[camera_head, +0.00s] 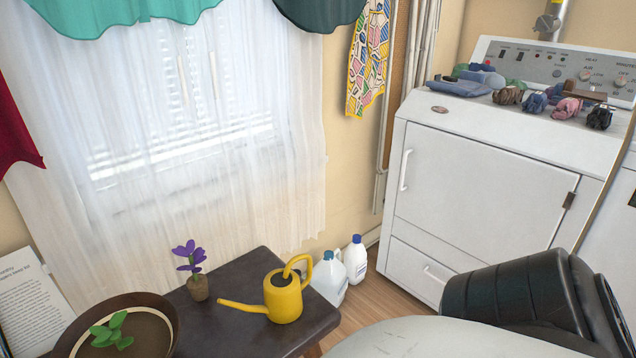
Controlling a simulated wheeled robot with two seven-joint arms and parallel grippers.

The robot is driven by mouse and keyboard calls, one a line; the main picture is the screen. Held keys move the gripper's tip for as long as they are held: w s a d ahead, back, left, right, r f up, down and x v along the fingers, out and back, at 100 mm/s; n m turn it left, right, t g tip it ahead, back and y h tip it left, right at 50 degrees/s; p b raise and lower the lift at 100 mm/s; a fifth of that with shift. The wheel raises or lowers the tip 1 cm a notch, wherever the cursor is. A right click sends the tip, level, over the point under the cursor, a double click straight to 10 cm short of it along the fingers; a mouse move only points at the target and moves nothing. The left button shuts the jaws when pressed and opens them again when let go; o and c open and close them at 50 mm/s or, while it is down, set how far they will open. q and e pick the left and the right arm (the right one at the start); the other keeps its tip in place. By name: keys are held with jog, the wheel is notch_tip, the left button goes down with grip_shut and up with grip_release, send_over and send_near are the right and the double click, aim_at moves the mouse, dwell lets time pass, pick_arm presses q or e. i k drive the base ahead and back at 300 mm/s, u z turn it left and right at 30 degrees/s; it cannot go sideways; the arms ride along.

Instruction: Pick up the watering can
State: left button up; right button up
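A yellow watering can (283,300) stands upright near the right end of a dark wooden table (222,325) at the bottom of the head view. Its long thin spout points left and its looped handle rises on the right. Neither of my grippers shows in this view, and nothing is seen touching the can.
A small potted purple flower (195,270) stands left of the can. A brown bowl planter (115,325) with green leaves is at bottom left. White jugs (330,278) stand on the floor behind the table. A white dryer (480,190) bearing folded clothes (465,85) stands at right.

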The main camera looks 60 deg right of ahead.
aim_at(282, 288)
jog(key=k, duration=0.4)
jog(key=u, duration=1)
jog(key=i, duration=0.9)
jog(key=z, duration=3.15)
jog(key=i, duration=0.5)
jog(key=u, duration=0.5)
jog(key=k, duration=0.4)
jog(key=u, duration=0.1)
